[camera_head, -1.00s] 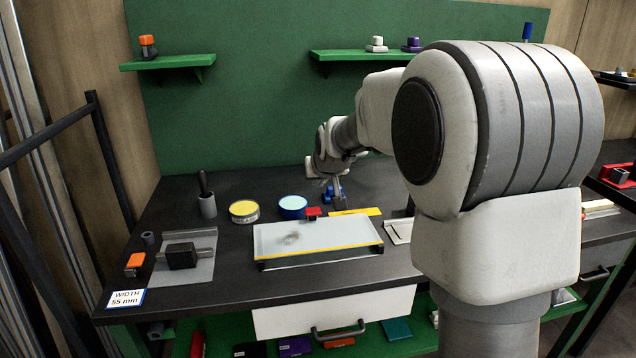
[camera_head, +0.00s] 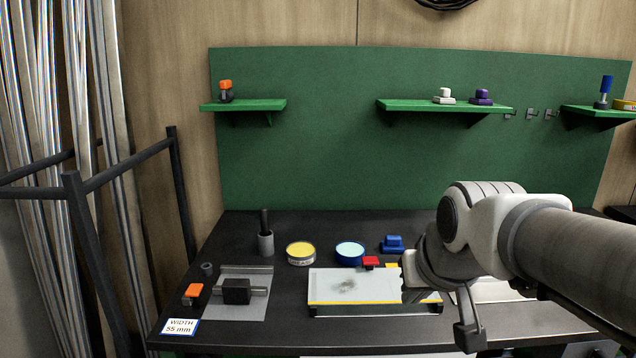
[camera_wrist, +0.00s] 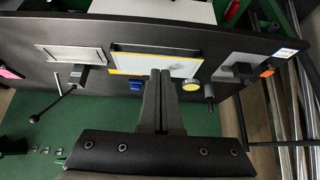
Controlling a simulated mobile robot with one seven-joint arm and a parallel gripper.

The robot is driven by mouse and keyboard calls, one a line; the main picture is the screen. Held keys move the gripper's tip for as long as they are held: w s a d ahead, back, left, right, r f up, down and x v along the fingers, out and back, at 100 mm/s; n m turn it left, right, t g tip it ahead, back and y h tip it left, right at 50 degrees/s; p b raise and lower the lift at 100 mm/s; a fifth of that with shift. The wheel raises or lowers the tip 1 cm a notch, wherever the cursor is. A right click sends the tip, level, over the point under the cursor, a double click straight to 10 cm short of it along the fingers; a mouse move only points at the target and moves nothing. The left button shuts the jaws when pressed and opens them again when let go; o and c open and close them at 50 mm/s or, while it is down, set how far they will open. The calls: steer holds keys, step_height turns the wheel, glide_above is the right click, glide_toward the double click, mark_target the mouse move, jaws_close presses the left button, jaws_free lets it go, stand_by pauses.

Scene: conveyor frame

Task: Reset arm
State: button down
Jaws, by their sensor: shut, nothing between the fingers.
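My gripper (camera_head: 468,332) shows in the head view at the right of the bench, in front of the right end of the white tray-like board (camera_head: 335,287). In the wrist view its two fingers (camera_wrist: 161,76) are together and empty, pointing across the bench. The fingertips overlap the board (camera_wrist: 140,62) in that view; they look above it, and I see no contact. My forearm covers the right part of the bench in the head view.
A black bench (camera_head: 240,335) carries a yellow-topped tin (camera_head: 301,252), a blue tin (camera_head: 350,254), a blue block (camera_head: 393,244), a red block (camera_head: 371,262) and a dark clamp block (camera_head: 236,290). Green shelves (camera_head: 445,105) hang behind. A black rack (camera_head: 75,220) stands left.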

steer(key=s+f+g, duration=0.1)
steer(key=s+f, duration=0.2)
steer(key=s, duration=0.8)
step_height(320, 180, up, 15)
steer(key=s+p, duration=0.1)
steer(key=p, duration=1.4)
